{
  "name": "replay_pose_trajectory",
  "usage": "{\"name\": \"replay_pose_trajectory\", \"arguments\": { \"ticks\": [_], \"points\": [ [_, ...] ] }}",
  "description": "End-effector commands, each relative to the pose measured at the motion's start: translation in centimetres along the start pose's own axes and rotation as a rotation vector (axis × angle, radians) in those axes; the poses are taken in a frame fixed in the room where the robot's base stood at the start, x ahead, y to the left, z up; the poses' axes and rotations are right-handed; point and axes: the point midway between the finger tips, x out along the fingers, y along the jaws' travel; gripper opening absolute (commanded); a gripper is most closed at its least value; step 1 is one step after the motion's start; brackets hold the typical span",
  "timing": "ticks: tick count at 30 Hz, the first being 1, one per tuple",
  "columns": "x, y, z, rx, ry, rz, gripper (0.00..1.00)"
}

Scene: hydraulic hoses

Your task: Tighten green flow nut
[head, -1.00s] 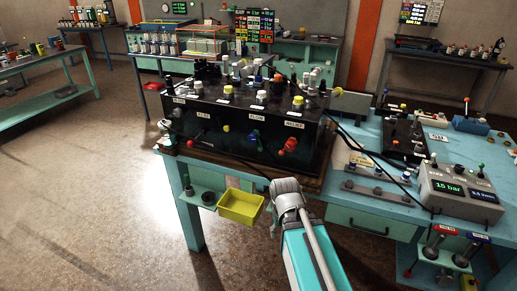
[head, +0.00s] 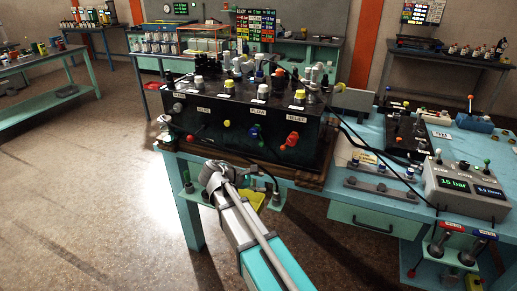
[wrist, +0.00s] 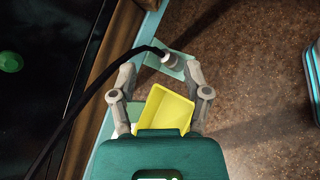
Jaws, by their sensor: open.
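My gripper (wrist: 160,76) is open, its two grey fingers apart with nothing clamped between them. In the head view my gripper (head: 212,173) is low in front of the black valve box (head: 180,137), beside the bench's front edge. A green round part (wrist: 10,61) shows on a dark surface at the left edge of the wrist view, well apart from the fingers. I cannot tell whether it is the flow nut. The FLOW label (head: 259,112) is on the box front, with a blue part (head: 255,134) below it. No green nut is clear there.
A black hose (wrist: 82,106) with a grey end fitting (wrist: 172,60) passes ahead of my fingers. A grey gauge box (head: 465,190) stands at right. Open floor lies left.

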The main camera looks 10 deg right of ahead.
Motion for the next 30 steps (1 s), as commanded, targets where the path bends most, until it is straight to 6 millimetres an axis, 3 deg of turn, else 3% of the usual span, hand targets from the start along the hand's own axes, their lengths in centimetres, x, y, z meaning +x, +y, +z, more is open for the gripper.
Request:
{"name": "replay_pose_trajectory", "arguments": {
  "ticks": [6, 12, 15, 30],
  "points": [
    [-5.3, 4.9, -2.0, -0.259, -0.201, 0.185, 0.62],
    [-9.7, 7.4, -2.8, -0.418, -0.361, 0.283, 0.62],
    [-11.0, 8.0, -3.0, -0.458, -0.408, 0.306, 0.62],
    [-11.6, 8.3, -2.9, -0.477, -0.432, 0.315, 0.62]
  ]
}}
